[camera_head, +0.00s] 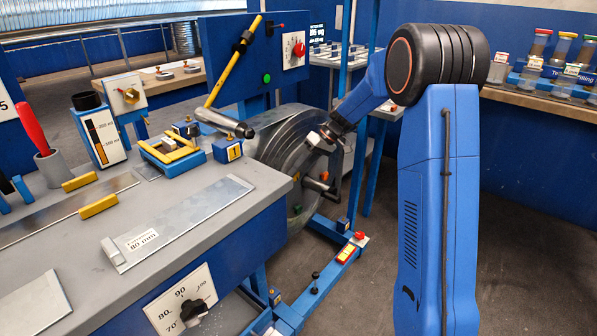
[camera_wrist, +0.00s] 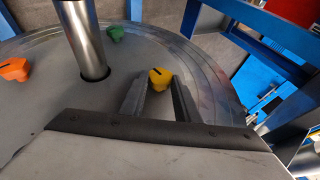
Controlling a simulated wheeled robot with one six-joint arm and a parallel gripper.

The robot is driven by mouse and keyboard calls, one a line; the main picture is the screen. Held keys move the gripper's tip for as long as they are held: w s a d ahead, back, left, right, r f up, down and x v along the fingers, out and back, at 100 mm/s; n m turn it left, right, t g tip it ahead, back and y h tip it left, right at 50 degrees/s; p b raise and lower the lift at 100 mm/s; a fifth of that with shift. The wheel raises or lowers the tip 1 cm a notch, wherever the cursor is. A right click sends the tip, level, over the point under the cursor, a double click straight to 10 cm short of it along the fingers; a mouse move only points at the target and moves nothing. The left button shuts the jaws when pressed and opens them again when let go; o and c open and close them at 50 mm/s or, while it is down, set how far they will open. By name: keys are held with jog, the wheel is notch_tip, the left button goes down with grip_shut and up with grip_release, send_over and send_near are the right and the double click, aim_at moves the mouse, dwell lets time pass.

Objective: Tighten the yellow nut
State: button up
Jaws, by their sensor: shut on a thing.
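The yellow nut (camera_wrist: 160,77) is a small knob with a dark slot on its top, on the face of a grey metal disc (camera_wrist: 60,125). In the wrist view my gripper (camera_wrist: 160,88) has its two fingers on either side of the nut, shut on it. An orange nut (camera_wrist: 14,70) and a green nut (camera_wrist: 115,33) sit on the same disc. A metal shaft (camera_wrist: 80,40) stands out of the disc. In the head view my gripper (camera_head: 322,137) is at the face of the large disc (camera_head: 285,150), and the yellow nut cannot be made out there.
A grey workbench (camera_head: 180,220) with a metal strip (camera_head: 190,215) and small fixtures stands at the left. A blue frame (camera_head: 325,270) with a red button (camera_head: 360,235) is low by the disc. A shelf of jars (camera_head: 560,60) is at the right. Floor at right is clear.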

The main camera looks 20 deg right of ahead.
jog(key=o, duration=1)
jog(key=shift+o, duration=0.2)
jog(key=v, duration=1.7)
jog(key=shift+d, duration=0.2)
jog(key=shift+r, duration=0.15)
jog(key=s+a+r+m+t+h, duration=0.1)
jog(key=s+a+r+m+h, duration=0.15)
jog(key=s, duration=0.95)
jog(key=s+a+r+m+h, duration=0.15)
jog(key=s+a, duration=0.25)
jog(key=s, duration=0.8)
jog(key=s+d+f+m+t+h, duration=0.1)
jog(key=s+f, duration=0.3)
jog(key=s, duration=0.6)
jog(key=s+f+t+h, duration=0.2)
jog(key=s+f, duration=0.3)
jog(key=s, duration=0.6)
jog(key=shift+d+m+t+h, duration=0.3)
jog(key=shift+d+m+h, duration=0.05)
jog(key=shift+m+h, duration=0.05)
